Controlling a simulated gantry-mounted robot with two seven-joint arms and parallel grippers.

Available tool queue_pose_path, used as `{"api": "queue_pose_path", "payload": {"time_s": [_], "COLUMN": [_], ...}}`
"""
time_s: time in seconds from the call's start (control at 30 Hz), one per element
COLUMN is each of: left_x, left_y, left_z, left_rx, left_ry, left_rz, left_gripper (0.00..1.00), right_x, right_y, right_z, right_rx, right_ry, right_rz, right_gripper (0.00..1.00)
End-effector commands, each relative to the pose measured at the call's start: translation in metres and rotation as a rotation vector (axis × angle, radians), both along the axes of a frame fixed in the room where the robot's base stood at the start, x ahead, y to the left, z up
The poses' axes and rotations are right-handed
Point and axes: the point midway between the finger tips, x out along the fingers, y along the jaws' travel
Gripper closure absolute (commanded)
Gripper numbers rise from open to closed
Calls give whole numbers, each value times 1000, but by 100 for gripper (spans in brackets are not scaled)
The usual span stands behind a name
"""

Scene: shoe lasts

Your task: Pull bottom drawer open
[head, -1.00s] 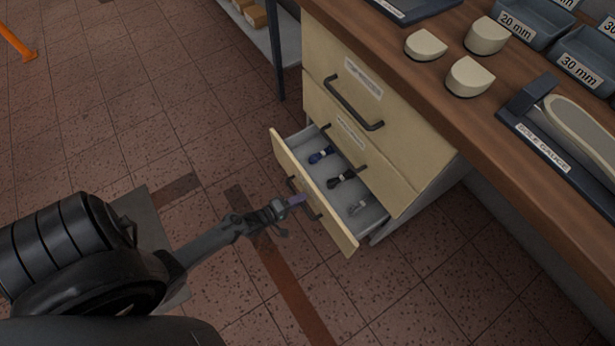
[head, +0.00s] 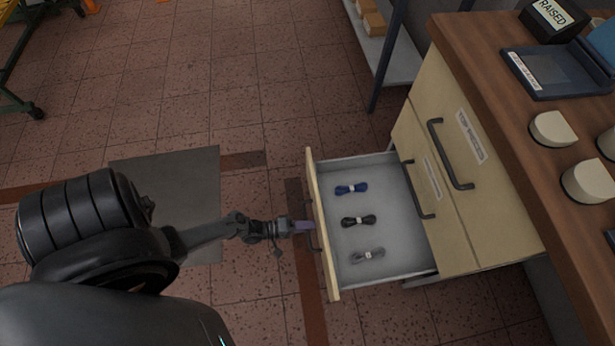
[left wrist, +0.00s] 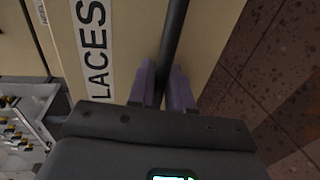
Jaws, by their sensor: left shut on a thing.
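The bottom drawer (head: 325,250) stands well out from the wooden cabinet, with its grey inside in full view. In it lie a blue lace bundle (head: 351,188), a black one (head: 358,221) and a grey one (head: 368,256). My left gripper (head: 304,226) is at the drawer's front, shut on its dark bar handle (head: 314,236). In the left wrist view the purple fingers (left wrist: 163,88) stand on both sides of the handle (left wrist: 174,40), beside a label reading LACES (left wrist: 93,45). My right gripper is not in view.
The upper drawers (head: 478,190) are shut. The wooden bench top (head: 500,60) holds cream blocks (head: 588,181) and a dark tray (head: 555,72). A grey shelf (head: 385,50) stands behind the cabinet. The tiled floor left of the drawer is mostly clear.

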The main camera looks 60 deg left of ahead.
Motion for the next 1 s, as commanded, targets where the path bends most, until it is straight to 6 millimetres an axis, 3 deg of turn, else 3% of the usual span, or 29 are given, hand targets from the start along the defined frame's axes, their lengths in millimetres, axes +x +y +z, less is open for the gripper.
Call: {"api": "queue_pose_path", "payload": {"time_s": [0.27,0.3,0.4,0.77,1.0], "left_x": [0,0,0,-3,-30], "left_y": [-1,-1,-1,1,13], "left_z": [1,1,1,1,9], "left_rx": [-2,-2,-1,0,0], "left_ry": [-3,-2,-2,1,4], "left_rz": [-2,-3,-2,-1,-2], "left_gripper": [100,79,66,66,66], "right_x": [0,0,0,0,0], "right_y": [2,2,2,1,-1], "right_z": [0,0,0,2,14], "right_rx": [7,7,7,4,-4], "right_ry": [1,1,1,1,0], "right_rz": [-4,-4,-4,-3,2], "right_gripper": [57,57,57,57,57]}}
